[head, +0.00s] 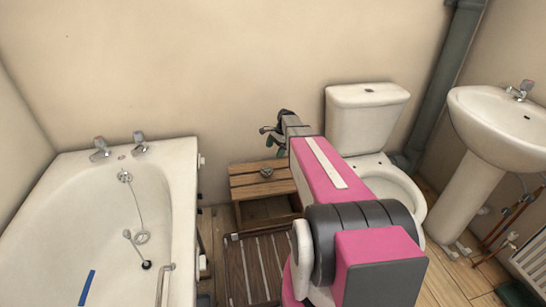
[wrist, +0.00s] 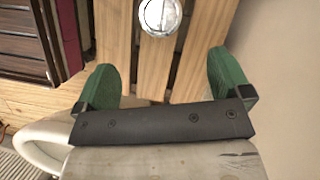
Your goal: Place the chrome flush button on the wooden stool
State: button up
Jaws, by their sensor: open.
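The chrome flush button (head: 266,172) is a small round shiny piece lying on the top slats of the wooden stool (head: 243,181). In the wrist view the button (wrist: 160,17) sits at the top edge, partly cut off, on the stool's pale slats (wrist: 145,70). My gripper (head: 272,136) is above the stool, near the wall, to the upper right of the button. Its two green fingers are spread wide in the wrist view (wrist: 162,62), with nothing between them but stool slats behind. The button is beyond the fingertips and apart from them.
A white bathtub (head: 183,200) stands left of the stool, and a toilet (head: 367,115) stands to its right. A dark slatted wooden piece (head: 237,270) is in front of the stool. A washbasin (head: 480,120) and a grey pipe (head: 437,85) are at the right.

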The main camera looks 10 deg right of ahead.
jog(key=s+a+r+n+h, duration=0.1)
jog(key=s+n, duration=0.3)
jog(key=s, duration=0.4)
jog(key=s+a+r+n+t+h, duration=0.1)
jog(key=s+a+r+n, duration=0.1)
jog(key=s+n, duration=0.3)
jog(key=s+a+r+n+h, duration=0.2)
jog(key=s+n, duration=0.3)
jog(key=s, duration=0.8)
jog(key=shift+r, duration=0.75)
